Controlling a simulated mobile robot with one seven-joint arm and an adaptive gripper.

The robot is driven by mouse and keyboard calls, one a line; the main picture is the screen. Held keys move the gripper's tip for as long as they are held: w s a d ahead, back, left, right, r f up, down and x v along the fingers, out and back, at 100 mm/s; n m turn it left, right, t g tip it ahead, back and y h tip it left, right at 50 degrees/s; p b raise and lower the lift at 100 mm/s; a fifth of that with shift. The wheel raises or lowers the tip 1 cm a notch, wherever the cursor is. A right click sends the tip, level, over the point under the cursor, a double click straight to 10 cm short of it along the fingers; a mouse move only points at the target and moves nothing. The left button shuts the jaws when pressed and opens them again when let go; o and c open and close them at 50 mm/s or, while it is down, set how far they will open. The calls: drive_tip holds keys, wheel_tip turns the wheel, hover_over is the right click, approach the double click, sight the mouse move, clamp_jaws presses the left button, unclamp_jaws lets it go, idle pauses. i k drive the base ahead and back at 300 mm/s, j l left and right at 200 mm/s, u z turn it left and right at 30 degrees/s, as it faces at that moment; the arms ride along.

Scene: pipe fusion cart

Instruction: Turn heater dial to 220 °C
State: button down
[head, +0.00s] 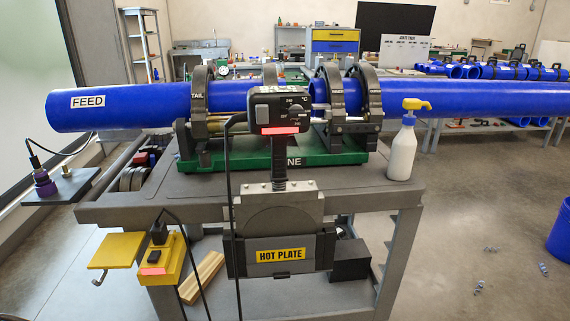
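The heater's black control box (281,110) stands upright at the front edge of the cart, on top of a black handle (279,167). The small dark dial (297,112) is on the right part of its face, with tiny numbers around it and a °C mark above. The numbers and the dial's pointer are too small to read surely. A grey square switch (263,114) is left of the dial, and a red strip (280,131) glows below. The grey heater plate (281,214) sits below in a dark holder labelled HOT PLATE. My gripper is not in view.
Blue pipes (140,107) lie in ring clamps (200,100) on a green base (340,152) behind the heater. A white bottle with a yellow pump (402,148) stands right. A black cable hangs left of the box. A yellow box (160,262) hangs front left. Floor at right is mostly clear.

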sight(294, 112)
drive_tip(key=i+j+z, duration=0.1)
drive_tip(key=z, duration=0.4)
drive_tip(key=j+z, duration=0.35)
drive_tip(key=z, duration=0.15)
drive_tip(key=j+z, duration=0.2)
drive_tip(key=z, duration=0.3)
